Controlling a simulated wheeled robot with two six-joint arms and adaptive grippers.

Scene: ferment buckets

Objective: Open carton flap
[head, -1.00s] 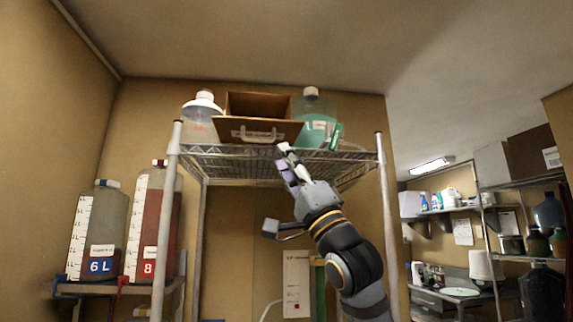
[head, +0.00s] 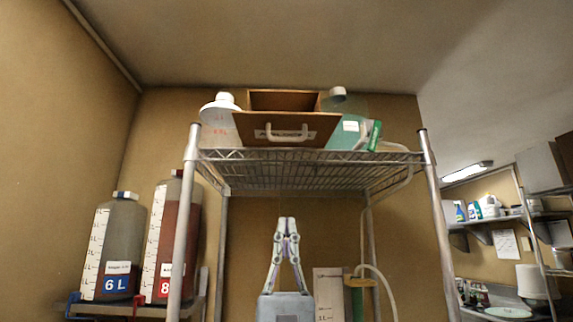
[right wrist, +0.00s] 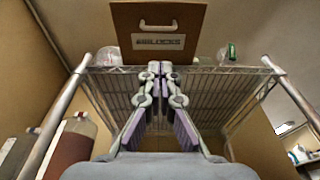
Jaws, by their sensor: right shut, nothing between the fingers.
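The carton (head: 284,101) is a brown box on the top wire shelf, with a front flap (head: 330,127) that carries a white handle (head: 281,132). In the right wrist view the brown front panel (right wrist: 190,22) shows a handle and a label reading "AIRLOCKS" (right wrist: 158,42). My right gripper (head: 287,222) is shut and empty, pointing up, below the shelf in the head view. In the right wrist view its closed fingertips (right wrist: 160,68) appear just under the panel, apart from the handle as far as I can tell. My left gripper is not in view.
The wire shelf (head: 270,168) has upright posts at both sides. Buckets marked 6 L (head: 116,250) and 8 (head: 172,245) stand at lower left.

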